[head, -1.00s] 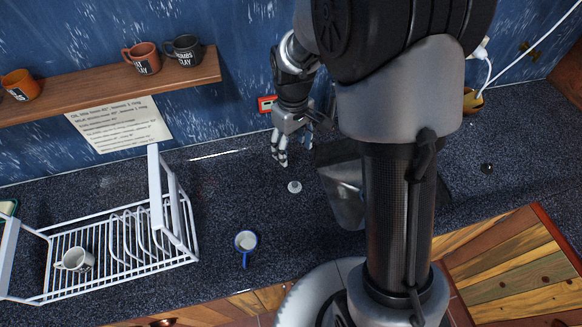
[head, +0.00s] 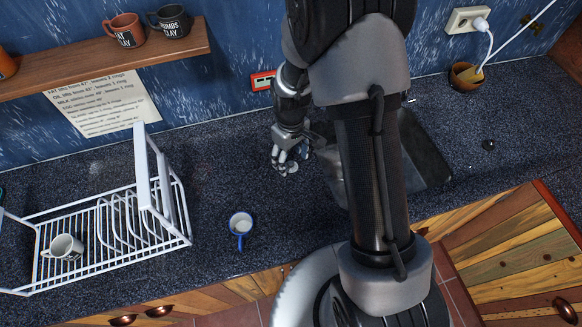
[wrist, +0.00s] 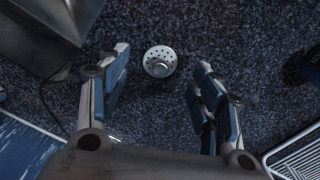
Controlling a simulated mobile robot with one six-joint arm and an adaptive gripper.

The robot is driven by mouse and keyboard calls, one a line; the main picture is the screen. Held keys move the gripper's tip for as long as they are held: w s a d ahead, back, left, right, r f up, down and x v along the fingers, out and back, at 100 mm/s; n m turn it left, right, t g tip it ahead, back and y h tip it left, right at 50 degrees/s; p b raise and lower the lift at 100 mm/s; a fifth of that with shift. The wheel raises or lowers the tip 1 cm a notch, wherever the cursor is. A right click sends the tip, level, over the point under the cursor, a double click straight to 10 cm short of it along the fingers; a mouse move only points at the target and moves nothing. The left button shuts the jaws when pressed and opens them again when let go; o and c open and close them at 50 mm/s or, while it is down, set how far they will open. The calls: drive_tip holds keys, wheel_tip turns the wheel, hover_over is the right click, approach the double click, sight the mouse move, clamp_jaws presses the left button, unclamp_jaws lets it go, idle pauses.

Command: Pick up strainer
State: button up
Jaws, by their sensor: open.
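The strainer (wrist: 160,62) is a small round metal disc with holes and a central knob, lying on the dark speckled counter. In the wrist view it lies just beyond and between my two fingers. My gripper (wrist: 160,88) is open and empty, with one finger on each side of the strainer's line. In the head view the strainer (head: 291,168) shows partly, with my gripper (head: 287,166) close over it and fingers covering part of it. I cannot tell the exact height of my fingertips above the counter.
A blue-rimmed mug (head: 241,223) stands on the counter in front, left. A white dish rack (head: 115,262) with a mug (head: 63,247) is farther left. A wooden shelf (head: 110,58) hangs on the wall.

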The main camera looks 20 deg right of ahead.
sight(291, 166)
wheel_tip(291, 166, down, 3)
drive_tip(key=shift+r, duration=0.15)
drive_tip(key=shift+c, duration=0.2)
drive_tip(key=c, duration=1)
drive_tip(key=shift+r, duration=0.1)
drive_tip(key=shift+c, duration=0.2)
